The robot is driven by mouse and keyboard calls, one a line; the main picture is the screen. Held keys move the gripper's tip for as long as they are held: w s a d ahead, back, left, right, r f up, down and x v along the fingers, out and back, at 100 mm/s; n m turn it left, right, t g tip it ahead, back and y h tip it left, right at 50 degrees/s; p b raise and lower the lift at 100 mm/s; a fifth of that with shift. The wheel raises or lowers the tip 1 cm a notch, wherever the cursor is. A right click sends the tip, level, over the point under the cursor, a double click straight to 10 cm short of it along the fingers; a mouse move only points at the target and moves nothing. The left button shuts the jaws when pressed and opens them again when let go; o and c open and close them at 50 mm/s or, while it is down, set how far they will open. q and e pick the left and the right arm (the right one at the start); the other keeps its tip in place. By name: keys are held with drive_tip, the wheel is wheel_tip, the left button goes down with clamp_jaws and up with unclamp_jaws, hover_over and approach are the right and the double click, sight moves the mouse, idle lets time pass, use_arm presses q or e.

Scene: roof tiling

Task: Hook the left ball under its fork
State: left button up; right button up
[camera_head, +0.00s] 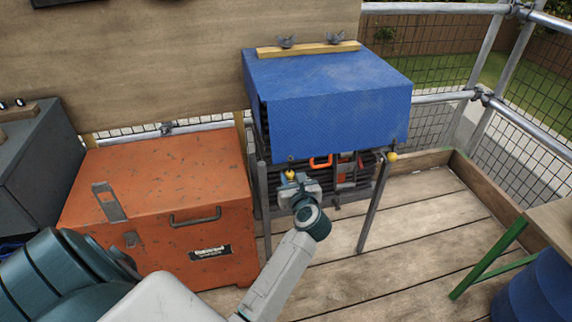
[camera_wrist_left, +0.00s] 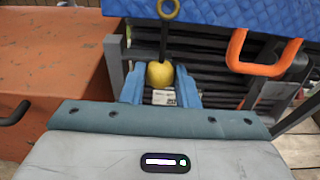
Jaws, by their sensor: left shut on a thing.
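The left ball (camera_wrist_left: 160,74) is yellow and sits between the blue fingers of my left gripper (camera_wrist_left: 161,90), which is shut on it. A dark cord (camera_wrist_left: 164,42) runs straight up from the ball to an eyelet ring (camera_wrist_left: 168,9) at the hem of the blue cover (camera_head: 335,105). In the head view my left gripper (camera_head: 292,186) is in front of the rack's left side, below the cover's edge. A second yellow ball (camera_head: 392,157) hangs at the cover's right corner. I cannot make out the left ball's fork clearly.
An orange chest (camera_head: 165,205) stands close to the left of the rack. An orange handle (camera_wrist_left: 262,54) is just right of the gripper. Rack legs (camera_head: 373,210) reach the plank floor (camera_head: 420,225). A green stand (camera_head: 490,262) is at right.

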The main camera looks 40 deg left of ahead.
use_arm(q)
wheel_tip(320, 180, down, 8)
drive_tip(key=b, duration=0.5)
drive_tip(key=shift+r, duration=0.25)
drive_tip(key=shift+s+d, duration=0.1)
idle(0.4)
idle(0.4)
drive_tip(key=shift+r+x, duration=0.15)
drive_tip(key=shift+x, duration=1.05)
drive_tip(key=shift+r+x, duration=0.2)
drive_tip(key=shift+x, duration=1)
drive_tip(key=shift+r, duration=0.1)
drive_tip(key=shift+r+p, duration=0.75)
drive_tip(key=shift+r, duration=0.05)
